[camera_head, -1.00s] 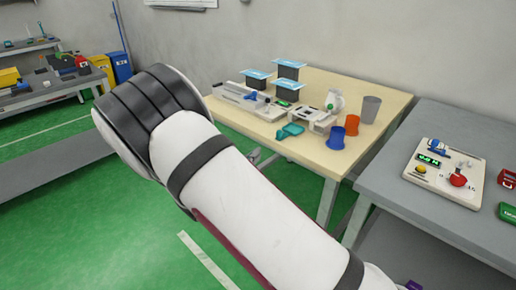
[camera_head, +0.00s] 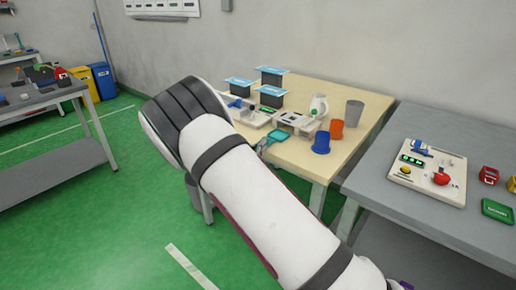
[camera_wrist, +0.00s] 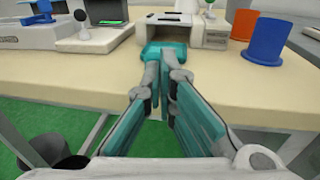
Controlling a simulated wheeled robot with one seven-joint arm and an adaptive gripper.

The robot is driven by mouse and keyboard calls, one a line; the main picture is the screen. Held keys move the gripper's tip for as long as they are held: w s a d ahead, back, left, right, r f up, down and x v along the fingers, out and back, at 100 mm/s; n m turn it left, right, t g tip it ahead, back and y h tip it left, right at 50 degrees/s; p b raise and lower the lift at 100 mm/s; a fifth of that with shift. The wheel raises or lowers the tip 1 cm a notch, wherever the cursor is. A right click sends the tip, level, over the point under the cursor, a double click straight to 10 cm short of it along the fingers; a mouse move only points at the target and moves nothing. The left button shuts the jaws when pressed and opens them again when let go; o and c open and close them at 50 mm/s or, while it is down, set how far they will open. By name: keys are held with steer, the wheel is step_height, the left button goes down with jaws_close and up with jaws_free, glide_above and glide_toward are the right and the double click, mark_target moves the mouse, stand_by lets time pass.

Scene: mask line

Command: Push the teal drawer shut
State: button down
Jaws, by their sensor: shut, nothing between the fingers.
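The teal drawer (camera_head: 279,135) sticks out of the front of a white and grey machine (camera_head: 295,121) on the wooden table. In the wrist view the drawer (camera_wrist: 180,54) lies straight ahead, at the table's near edge. My gripper (camera_wrist: 164,62) is shut and empty, with its fingertips pointing at the drawer's front. The tips overlap the drawer's lower edge in the picture; I cannot tell whether they touch it.
A blue cup (camera_head: 321,143), an orange cup (camera_head: 336,129) and a grey cup (camera_head: 353,113) stand right of the machine. A white bottle (camera_head: 318,105) stands behind it. A grey table (camera_head: 400,210) adjoins at the right.

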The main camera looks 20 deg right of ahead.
mark_target(278, 140)
steer(key=x, duration=0.3)
steer(key=b+x, duration=0.1)
steer(key=x, duration=0.2)
steer(key=s+d+b+x, duration=0.1)
steer(key=x, duration=0.2)
steer(key=shift+r, duration=0.1)
steer(key=shift+w+d, duration=0.2)
steer(key=shift+d, duration=0.05)
steer(key=shift+d+r, duration=0.1)
steer(key=shift+r, duration=0.05)
